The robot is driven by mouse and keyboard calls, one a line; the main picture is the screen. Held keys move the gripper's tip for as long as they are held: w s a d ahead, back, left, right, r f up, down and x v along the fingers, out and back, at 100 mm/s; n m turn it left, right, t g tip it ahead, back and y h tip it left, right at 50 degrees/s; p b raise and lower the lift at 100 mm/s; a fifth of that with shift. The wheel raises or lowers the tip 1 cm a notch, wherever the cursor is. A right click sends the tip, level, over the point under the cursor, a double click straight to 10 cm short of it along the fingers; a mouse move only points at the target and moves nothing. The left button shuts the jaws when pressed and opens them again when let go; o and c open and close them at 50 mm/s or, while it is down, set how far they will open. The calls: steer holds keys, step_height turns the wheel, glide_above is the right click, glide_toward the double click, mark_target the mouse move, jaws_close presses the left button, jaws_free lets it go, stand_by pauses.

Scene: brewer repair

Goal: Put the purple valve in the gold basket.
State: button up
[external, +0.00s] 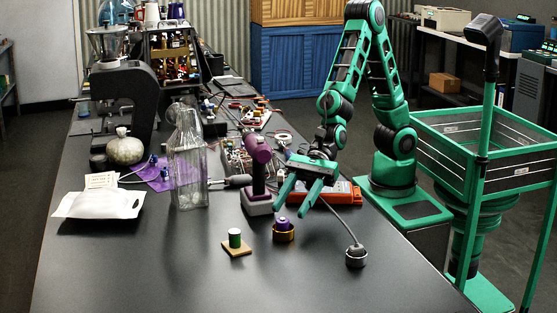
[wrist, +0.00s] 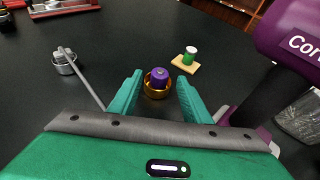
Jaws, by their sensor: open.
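The purple valve (external: 283,223) is a small cylinder. It sits upright within the rim of the gold basket (external: 284,236), its top standing above it; whether it is fully seated I cannot tell. The valve (wrist: 160,73) and the gold basket (wrist: 157,93) also show in the wrist view, between my finger lines. My gripper (external: 297,204) is open and empty, pointing down, above and slightly behind the valve in the external view. Its two green fingers (wrist: 160,82) frame the basket in the wrist view without visible contact.
A green-and-white cylinder (external: 235,238) stands on a wooden square left of the basket. A silver round piece with a grey rod (external: 356,257) lies right. A purple upright device (external: 258,170) and glass bottle (external: 188,165) stand left of my gripper. The front table is clear.

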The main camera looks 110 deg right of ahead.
steer(key=v, duration=0.9)
steer(key=shift+d, duration=0.15)
